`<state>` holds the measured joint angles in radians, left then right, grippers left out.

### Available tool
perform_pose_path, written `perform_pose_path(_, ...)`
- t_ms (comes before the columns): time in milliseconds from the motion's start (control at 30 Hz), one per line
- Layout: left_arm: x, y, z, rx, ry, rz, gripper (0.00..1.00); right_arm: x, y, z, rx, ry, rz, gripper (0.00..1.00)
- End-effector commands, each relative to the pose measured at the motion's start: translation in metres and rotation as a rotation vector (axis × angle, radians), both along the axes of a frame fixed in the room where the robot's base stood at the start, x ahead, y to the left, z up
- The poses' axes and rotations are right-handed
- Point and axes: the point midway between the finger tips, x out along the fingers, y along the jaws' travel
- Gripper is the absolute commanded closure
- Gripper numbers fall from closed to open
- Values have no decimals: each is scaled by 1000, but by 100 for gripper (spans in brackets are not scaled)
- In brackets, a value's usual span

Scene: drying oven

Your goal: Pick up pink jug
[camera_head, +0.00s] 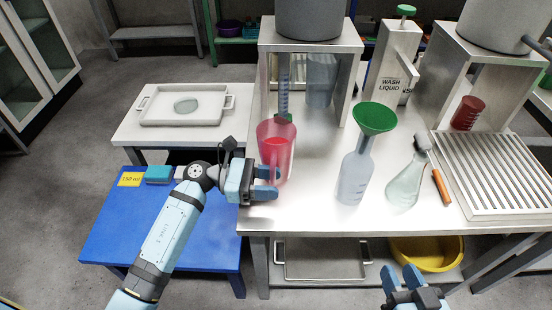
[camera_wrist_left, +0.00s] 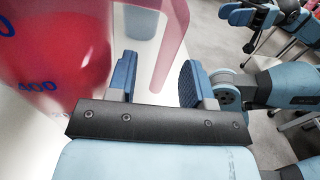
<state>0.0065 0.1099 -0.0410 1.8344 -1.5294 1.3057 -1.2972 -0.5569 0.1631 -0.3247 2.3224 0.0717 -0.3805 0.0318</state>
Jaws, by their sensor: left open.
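The pink jug (camera_head: 277,135) is translucent and stands upright at the left edge of the steel table. In the left wrist view the jug's body (camera_wrist_left: 60,60) fills the left side, with blue volume marks, and its handle (camera_wrist_left: 170,45) lines up with the gap between my fingers. My left gripper (camera_head: 274,183) is open at the jug's near side. In the left wrist view its two blue-padded fingers (camera_wrist_left: 158,85) stand apart, not closed on the handle. My right gripper (camera_head: 403,277) is low at the front right, its fingers apart and empty.
A flask with a green funnel (camera_head: 375,118), another flask (camera_head: 405,185) and a slatted rack (camera_head: 495,175) stand to the right. A steel stand (camera_head: 352,60) rises behind the jug. A blue table (camera_head: 120,230) lies left, a yellow bowl (camera_head: 430,255) below.

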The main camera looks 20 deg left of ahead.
Motion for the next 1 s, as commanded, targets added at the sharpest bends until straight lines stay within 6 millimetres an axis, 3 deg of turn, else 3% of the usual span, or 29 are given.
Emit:
perform_pose_path(300, 2, -8, 0, 1, 1, 0, 53, 0, 4, 4, 10, -15, 7, 62)
perform_pose_path(367, 2, -8, 0, 1, 1, 0, 65, 0, 4, 4, 10, -14, 7, 62)
perform_pose_path(500, 1, -8, 0, 1, 1, 0, 97, 0, 3, 3, 7, -11, 7, 62)
perform_pose_path(533, 1, -8, 0, 1, 1, 0, 100, 0, 3, 3, 7, -10, 6, 62)
perform_pose_path(1000, 2, -8, 2, 0, -1, 0, 100, 0, 1, 3, 2, -9, 2, 62)
